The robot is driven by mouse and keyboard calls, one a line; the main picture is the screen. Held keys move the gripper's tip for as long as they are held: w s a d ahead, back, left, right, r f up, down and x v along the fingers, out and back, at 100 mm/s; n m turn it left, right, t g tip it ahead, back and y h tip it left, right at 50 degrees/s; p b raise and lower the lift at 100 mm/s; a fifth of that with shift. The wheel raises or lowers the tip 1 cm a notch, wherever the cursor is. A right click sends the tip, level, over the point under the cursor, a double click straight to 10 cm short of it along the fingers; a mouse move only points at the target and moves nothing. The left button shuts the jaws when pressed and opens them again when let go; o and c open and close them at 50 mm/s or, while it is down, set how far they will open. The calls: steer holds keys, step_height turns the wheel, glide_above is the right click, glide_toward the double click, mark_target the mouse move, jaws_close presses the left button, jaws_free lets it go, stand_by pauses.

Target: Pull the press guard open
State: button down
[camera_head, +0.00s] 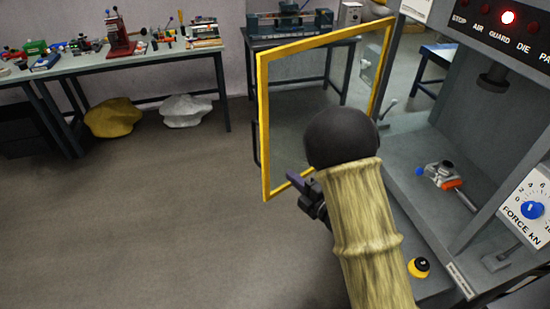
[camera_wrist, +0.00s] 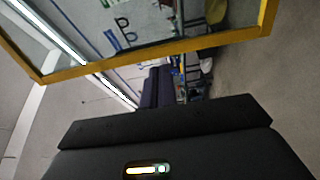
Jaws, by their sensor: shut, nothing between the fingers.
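The press guard (camera_head: 264,115) is a clear panel in a yellow frame. It stands swung out from the press (camera_head: 415,150), its right edge near the press and its left edge out over the floor. A dark handle (camera_head: 256,146) shows on its left edge. My gripper (camera_head: 292,181) is shut and empty near the guard's lower edge; I cannot tell whether it touches. My arm hides part of the lower frame. In the wrist view the yellow frame (camera_wrist: 150,58) crosses above my gripper's dark fingers (camera_wrist: 157,84).
Inside the press a metal part (camera_head: 440,172) with blue and orange ends lies on the bed. A yellow-based button (camera_head: 418,267) and a force dial (camera_head: 531,209) are at the right. A workbench (camera_head: 150,62) stands at the back left. The floor at left is clear.

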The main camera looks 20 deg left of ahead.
mark_target(269, 157)
steer(key=p+x, duration=0.3)
steer(key=x, duration=0.5)
